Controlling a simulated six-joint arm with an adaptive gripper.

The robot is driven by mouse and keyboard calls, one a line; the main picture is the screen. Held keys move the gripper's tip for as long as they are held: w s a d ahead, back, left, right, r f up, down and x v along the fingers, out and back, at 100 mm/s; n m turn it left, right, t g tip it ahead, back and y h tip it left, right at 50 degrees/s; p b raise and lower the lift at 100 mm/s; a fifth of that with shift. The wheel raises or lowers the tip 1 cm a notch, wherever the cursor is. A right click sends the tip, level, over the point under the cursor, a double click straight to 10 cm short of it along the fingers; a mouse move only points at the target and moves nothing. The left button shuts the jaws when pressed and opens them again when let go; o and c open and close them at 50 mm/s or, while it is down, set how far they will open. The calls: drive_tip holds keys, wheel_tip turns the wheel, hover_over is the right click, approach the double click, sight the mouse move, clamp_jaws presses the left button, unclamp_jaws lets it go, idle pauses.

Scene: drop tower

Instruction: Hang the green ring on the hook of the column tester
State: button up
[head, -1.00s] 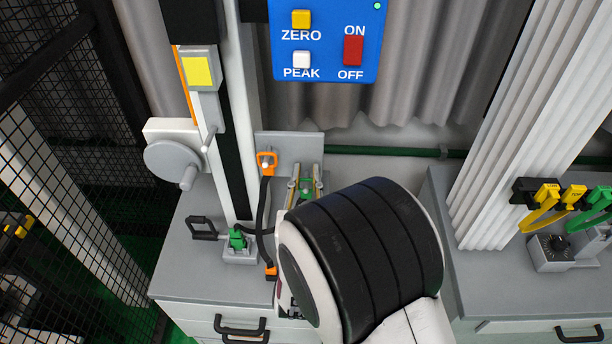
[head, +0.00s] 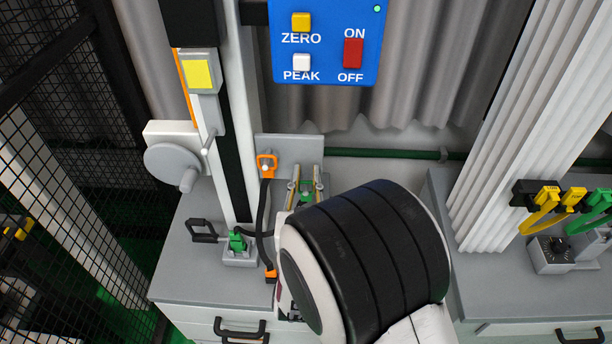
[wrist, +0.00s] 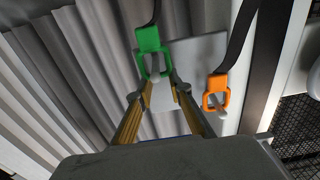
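The green ring (wrist: 143,64), on a dark strap, shows in the wrist view with a light peg passing through or in front of it. In the head view it is a small green patch (head: 307,186) between my fingers, partly hidden. My gripper (wrist: 157,87) appears open, its two gold-sided fingers on either side of the ring's near edge; I cannot see clear contact.
An orange ring (head: 266,156) hangs on a peg of the grey plate (head: 300,147), close beside my fingers. A crank wheel (head: 172,162) and green clamp (head: 237,241) are on the tester. A blue control box (head: 327,60) hangs above. Yellow and green clips (head: 546,197) are far right.

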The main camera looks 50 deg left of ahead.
drive_tip(key=shift+v, duration=2.85)
drive_tip(key=shift+r, duration=0.55)
idle(0.6)
drive_tip(key=shift+o, duration=0.3)
drive_tip(key=o, duration=0.5)
drive_tip(key=shift+v, duration=3.75)
drive_tip(key=shift+f, duration=0.15)
